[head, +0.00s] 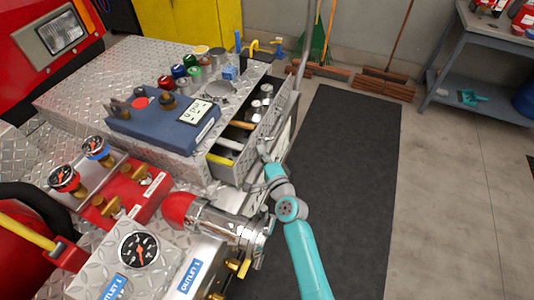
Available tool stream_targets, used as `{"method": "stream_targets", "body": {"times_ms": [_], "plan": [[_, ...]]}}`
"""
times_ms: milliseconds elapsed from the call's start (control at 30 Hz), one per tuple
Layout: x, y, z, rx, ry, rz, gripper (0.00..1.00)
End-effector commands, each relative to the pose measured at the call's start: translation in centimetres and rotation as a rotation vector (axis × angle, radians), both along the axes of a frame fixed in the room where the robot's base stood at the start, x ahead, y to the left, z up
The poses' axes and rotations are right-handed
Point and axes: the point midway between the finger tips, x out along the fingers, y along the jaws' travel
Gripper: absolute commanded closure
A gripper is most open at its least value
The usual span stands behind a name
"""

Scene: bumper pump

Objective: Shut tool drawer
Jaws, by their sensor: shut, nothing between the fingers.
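The tool drawer (227,169) is a grey metal drawer in the side of the diamond-plate bumper deck. It stands open toward the right. A yellow-handled tool, a wooden handle and some metal pieces show inside it. My gripper (263,147) is shut and empty, beside the outer right face of the drawer near its front end. I cannot tell whether it touches the drawer. My teal arm comes up from the bottom of the picture.
A blue control box (160,125) and several coloured caps stand on the deck above the drawer. A chrome outlet fitting (225,225) juts out near my arm. A black floor mat (345,180) lies clear to the right. A grey workbench (480,60) stands at the back right.

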Motion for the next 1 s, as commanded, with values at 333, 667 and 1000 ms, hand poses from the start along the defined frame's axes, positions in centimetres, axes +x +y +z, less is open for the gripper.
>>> {"method": "stream_targets", "body": {"times_ms": [333,667,1000], "plan": [[0.1,0.2,0.0,0.000,0.000,0.000,1.00],[-0.3,0.0,0.0,-0.001,0.000,0.000,1.00],[-4.4,-2.1,-0.1,0.000,0.001,0.000,1.00]]}}
